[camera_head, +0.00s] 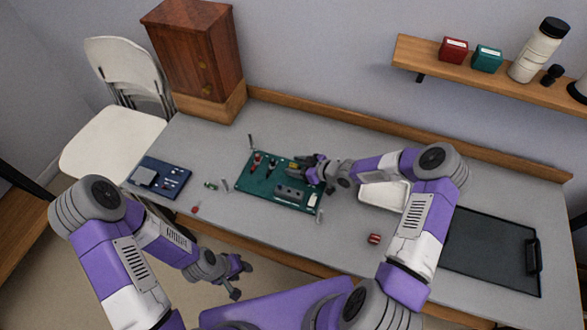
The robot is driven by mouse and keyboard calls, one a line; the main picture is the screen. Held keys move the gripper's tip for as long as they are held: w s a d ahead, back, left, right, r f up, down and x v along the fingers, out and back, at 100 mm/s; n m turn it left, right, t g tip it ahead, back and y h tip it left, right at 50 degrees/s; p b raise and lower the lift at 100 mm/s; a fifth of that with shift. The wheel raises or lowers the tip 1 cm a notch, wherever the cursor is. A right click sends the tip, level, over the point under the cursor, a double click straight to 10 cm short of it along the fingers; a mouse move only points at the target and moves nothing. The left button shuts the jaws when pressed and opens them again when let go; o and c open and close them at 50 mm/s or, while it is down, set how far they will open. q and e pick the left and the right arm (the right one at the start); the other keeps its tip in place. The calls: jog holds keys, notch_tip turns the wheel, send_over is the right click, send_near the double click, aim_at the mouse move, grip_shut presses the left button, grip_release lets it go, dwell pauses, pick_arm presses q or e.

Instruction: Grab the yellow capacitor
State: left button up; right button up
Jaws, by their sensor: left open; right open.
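The yellow capacitor (293,166) is a small yellow spot at the upper right of the green circuit board (262,199), which lies on the grey table. My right gripper (298,166) is open, low over that corner of the board, with its fingertips at the capacitor. The fingers partly hide it, and I cannot tell whether they touch it. My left gripper (239,286) is open and empty, in front of the table's front edge and well away from the board.
A red part (256,159) and several dark parts are on the board. A blue board (161,178) lies to the left, with small loose parts between. A white tray (376,196), a red part (374,239) and a black panel (490,250) lie to the right. A wooden cabinet (195,50) stands behind.

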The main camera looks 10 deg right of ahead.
jog(key=shift+c, duration=0.2)
grip_shut()
